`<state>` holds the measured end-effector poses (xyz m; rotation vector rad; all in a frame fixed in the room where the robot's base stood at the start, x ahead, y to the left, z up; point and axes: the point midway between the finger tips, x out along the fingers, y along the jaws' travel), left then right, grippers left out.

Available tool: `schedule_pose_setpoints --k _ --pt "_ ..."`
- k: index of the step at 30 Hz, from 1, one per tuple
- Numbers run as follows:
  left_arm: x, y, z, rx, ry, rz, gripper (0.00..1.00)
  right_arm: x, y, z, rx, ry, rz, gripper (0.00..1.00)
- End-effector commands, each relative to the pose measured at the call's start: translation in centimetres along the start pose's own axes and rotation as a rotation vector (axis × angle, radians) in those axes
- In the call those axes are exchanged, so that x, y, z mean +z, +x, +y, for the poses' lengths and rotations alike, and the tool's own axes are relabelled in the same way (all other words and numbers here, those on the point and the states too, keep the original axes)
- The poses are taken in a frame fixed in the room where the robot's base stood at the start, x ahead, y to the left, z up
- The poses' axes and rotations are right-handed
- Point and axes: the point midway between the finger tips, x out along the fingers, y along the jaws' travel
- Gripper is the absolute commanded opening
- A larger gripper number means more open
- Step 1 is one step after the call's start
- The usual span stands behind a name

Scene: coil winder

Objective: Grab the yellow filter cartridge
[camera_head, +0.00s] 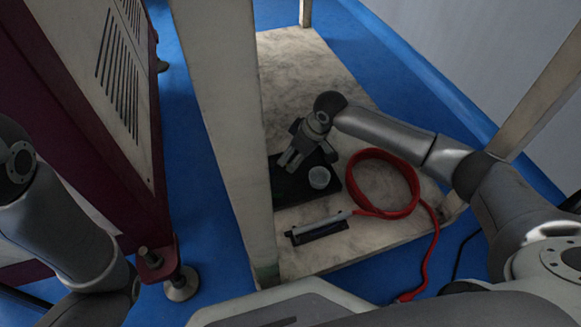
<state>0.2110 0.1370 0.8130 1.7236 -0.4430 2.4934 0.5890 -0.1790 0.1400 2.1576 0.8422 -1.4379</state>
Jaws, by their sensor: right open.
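No clearly yellow cartridge shows in the head view. A pale, round-topped cylinder (319,178) stands on a black tray or mat (291,190) on the low marbled board; its colour looks grey-white, so I cannot tell if it is the filter cartridge. My right gripper (289,164) reaches in from the right, over the back left part of the black tray. Its fingers point down and left, open, with nothing seen between them. The pale cylinder is just right of and below the fingers, apart from them. My left arm shows at the left edge, but its gripper is out of view.
A coiled red hose (353,181) lies right of the tray, its end running to the blue floor. A slim pale-and-dark item (318,228) lies in front. A beige post (227,130) stands close at left, with a maroon-and-grey machine (100,80) beyond. Bare marbled board (305,65) lies behind.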

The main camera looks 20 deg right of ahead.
Motion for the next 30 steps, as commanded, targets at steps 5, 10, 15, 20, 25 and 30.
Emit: schedule_pose_setpoints --k 5,10,15,20,25,30 --pt "-0.55 -1.69 0.35 0.0 0.0 -0.001 0.0 0.05 1.82 -0.08 -0.001 0.0 0.001 0.54" --pt "-0.48 -1.58 0.32 0.0 0.0 -0.002 0.0 -0.06 1.7 -0.07 -0.001 0.0 0.001 0.54" --pt "-0.47 -1.57 0.31 0.0 0.0 -0.002 0.0 -0.04 1.7 -0.07 -0.001 0.0 0.001 0.44" --pt "-0.47 -1.57 0.31 0.0 0.0 -0.003 0.0 -0.02 1.7 -0.07 -0.001 0.0 0.0 0.23" --pt "-0.46 -1.57 0.3 0.0 0.0 -0.003 0.0 -0.01 1.7 -0.07 -0.001 0.0 0.0 0.19" --pt "-0.45 -1.56 0.29 0.0 0.001 -0.003 0.0 -0.01 1.69 -0.07 -0.001 0.0 0.0 0.19"
